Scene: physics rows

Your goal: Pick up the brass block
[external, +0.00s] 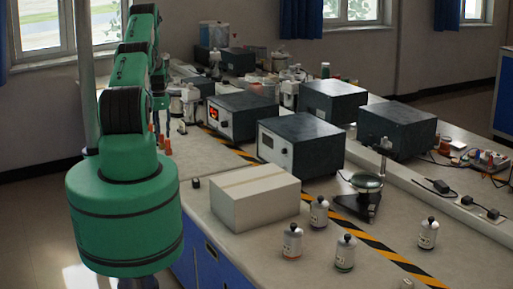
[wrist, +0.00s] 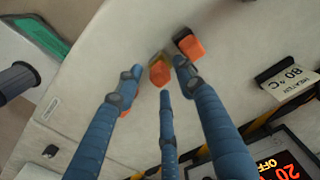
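In the wrist view, a small block with a brass-brown edge and an orange face (wrist: 160,71) lies on the pale bench top, and I take it for the brass block. My gripper (wrist: 160,82) has three blue jointed fingers spread around it, one to the left, one to the right and one below. The fingers are apart and nothing is visibly held; contact with the block is unclear. I cannot make out the block there.
A dark piece with an orange face (wrist: 188,43) sits just beyond the right finger. A meter with red digits (external: 238,115) stands close to the right of my gripper. A beige box (external: 254,198), several bottles and a lens stand (external: 368,190) are nearer the front.

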